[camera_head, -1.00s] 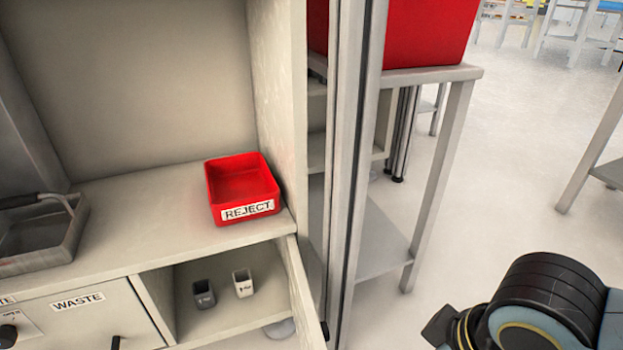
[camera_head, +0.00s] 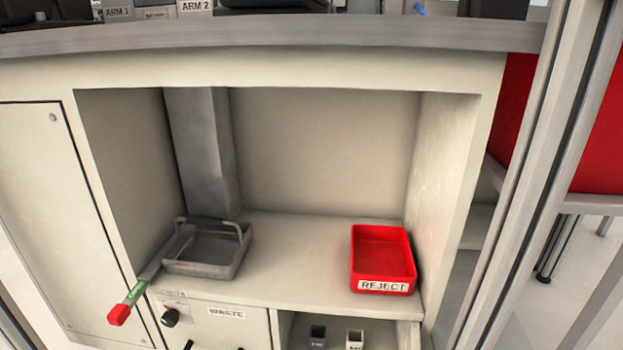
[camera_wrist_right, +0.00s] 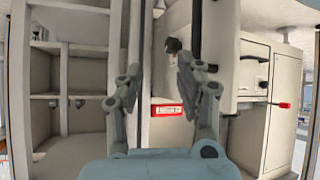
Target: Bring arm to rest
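My right gripper (camera_wrist_right: 159,72) shows in the right wrist view. Its two fingers stand apart with nothing between them, so it is open and empty. It points toward the grey cabinet frame and is clear of the surfaces that I can see. Neither my right arm nor my left arm shows in the head view now. My left gripper is in no current view.
A red REJECT bin (camera_head: 381,258) stands empty on the cabinet shelf, right of a grey handled tray (camera_head: 208,250). A red-tipped lever (camera_head: 120,313) sticks out at left. A metal post (camera_head: 540,180) rises at right. Two small cups (camera_head: 336,338) sit below.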

